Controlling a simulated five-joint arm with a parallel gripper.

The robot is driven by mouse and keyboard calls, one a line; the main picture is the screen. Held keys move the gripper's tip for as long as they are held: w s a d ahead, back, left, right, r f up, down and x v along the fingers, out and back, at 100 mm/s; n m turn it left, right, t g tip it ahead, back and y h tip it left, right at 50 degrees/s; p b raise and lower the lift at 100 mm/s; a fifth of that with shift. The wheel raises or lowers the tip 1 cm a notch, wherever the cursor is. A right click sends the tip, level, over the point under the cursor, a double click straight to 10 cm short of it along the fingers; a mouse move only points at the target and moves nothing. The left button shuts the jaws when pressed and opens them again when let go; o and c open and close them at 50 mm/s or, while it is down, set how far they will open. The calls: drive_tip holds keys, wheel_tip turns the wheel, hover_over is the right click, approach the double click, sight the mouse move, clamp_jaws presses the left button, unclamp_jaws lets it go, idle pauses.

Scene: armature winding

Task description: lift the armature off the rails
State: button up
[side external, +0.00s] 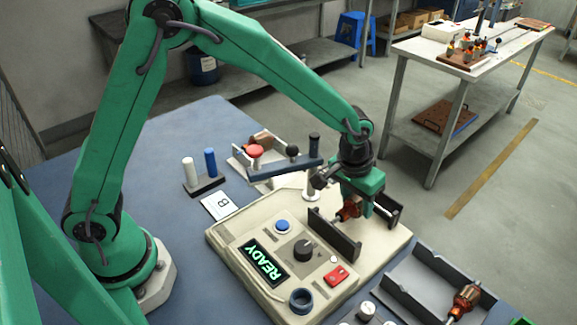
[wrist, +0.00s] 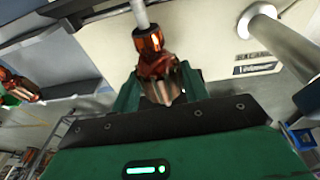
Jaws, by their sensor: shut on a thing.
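The armature (side external: 348,210), copper-red with a pale shaft, is between two dark upright rails (side external: 335,234) on the beige winding machine. In the wrist view the armature (wrist: 150,40) points away from me, its shaft running up out of the picture. My gripper (side external: 362,202) reaches down from above, its green jaws closed around the armature body. The wrist view shows my gripper (wrist: 160,85) with a jaw on each side of it. Part of the armature is hidden by the jaws, and I cannot tell whether its shaft still touches the rails.
The machine's panel has a READY display (side external: 264,264), a blue button (side external: 282,225) and a black knob (side external: 303,250). A grey tray (side external: 405,300) at the front right holds another armature (side external: 465,299). A stand with blue and white posts (side external: 205,187) is behind left.

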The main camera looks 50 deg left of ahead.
sight(358, 197)
wheel_tip(358, 197, up, 4)
drive_tip(key=shift+d+f, duration=0.1)
drive_tip(key=shift+f, duration=0.1)
drive_tip(key=s+d+r, duration=0.6)
drive_tip(key=s, duration=0.3)
drive_tip(key=shift+s+d+r, duration=0.2)
drive_tip(key=shift+d+r, duration=0.05)
drive_tip(key=shift+d, duration=0.1)
